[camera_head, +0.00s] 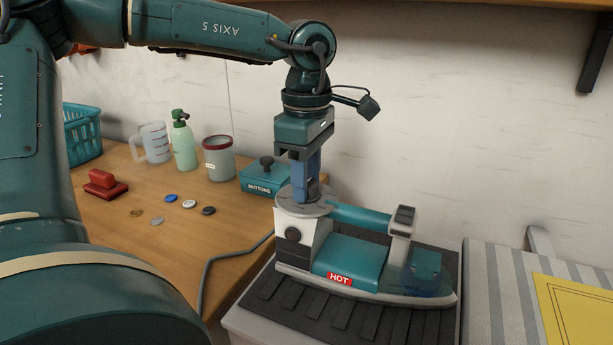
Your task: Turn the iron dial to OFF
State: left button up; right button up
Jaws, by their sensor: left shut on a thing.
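The iron (350,262) is teal and white and lies flat on a dark ribbed rest, with a red HOT label on its near side. The iron dial (318,208) is a grey disc on top of the iron's left end. My left gripper (306,193) points straight down over the dial, its blue fingers shut on the dial's middle. The fingers hide the part they grip, and I cannot read the dial's setting. My right gripper is not in view.
A blue buttons box (262,184) stands close to the left of the gripper. A grey cup (218,160), a green bottle (183,145) and a clear jug (155,145) stand behind. A grey cord (225,258) runs left of the iron. A striped board (515,300) lies right.

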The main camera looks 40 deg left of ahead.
pick_arm(q)
jog(key=o, duration=1)
notch_tip(320, 180, up, 13)
jog(key=p, duration=0.2)
jog(key=shift+r, duration=0.15)
